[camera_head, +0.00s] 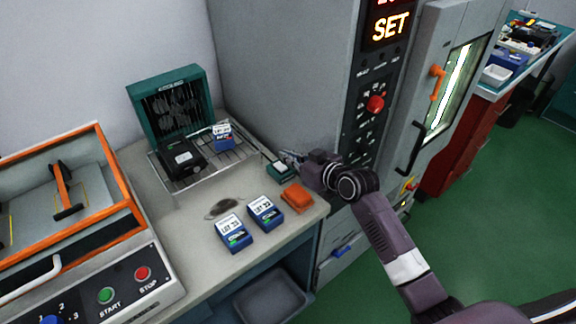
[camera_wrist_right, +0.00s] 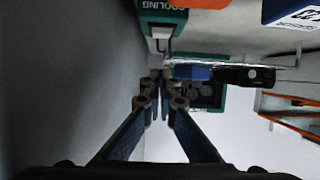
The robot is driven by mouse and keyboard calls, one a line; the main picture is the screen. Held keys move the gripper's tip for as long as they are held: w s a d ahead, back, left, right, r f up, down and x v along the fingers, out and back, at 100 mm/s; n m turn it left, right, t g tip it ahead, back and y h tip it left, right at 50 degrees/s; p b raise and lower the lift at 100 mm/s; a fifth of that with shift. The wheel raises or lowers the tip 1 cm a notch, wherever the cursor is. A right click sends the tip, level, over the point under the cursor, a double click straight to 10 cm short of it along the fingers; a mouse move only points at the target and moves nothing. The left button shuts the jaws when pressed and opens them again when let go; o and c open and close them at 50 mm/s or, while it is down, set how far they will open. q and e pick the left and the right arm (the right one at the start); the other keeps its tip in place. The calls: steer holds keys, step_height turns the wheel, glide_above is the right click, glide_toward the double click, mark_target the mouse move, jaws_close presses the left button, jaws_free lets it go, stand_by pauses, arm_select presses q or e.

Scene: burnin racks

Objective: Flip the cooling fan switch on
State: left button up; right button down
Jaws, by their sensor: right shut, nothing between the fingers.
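The cooling switch box (camera_head: 280,171) is a small teal block at the back right of the bench, beside the tall grey cabinet. In the right wrist view it shows upside down with the lettering COOLING (camera_wrist_right: 163,12), and a pale switch part (camera_wrist_right: 160,33) sits at its edge. I cannot tell which way the switch is set. My right gripper (camera_head: 289,156) is shut and empty, its tips just behind the box; the tips also show in the wrist view (camera_wrist_right: 162,78). The teal fan unit (camera_head: 172,105) stands open at the back. My left gripper is not in view.
A wire rack (camera_head: 225,153) holds a black device (camera_head: 182,158) and a blue-white block (camera_head: 223,134). An orange block (camera_head: 297,198) and two blue labelled blocks (camera_head: 266,211) (camera_head: 233,233) lie in front. The grey cabinet (camera_head: 275,65) rises close beside my right gripper.

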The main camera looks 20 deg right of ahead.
mark_target(280, 166)
steer(key=shift+f, duration=2)
steer(key=shift+f, duration=0.15)
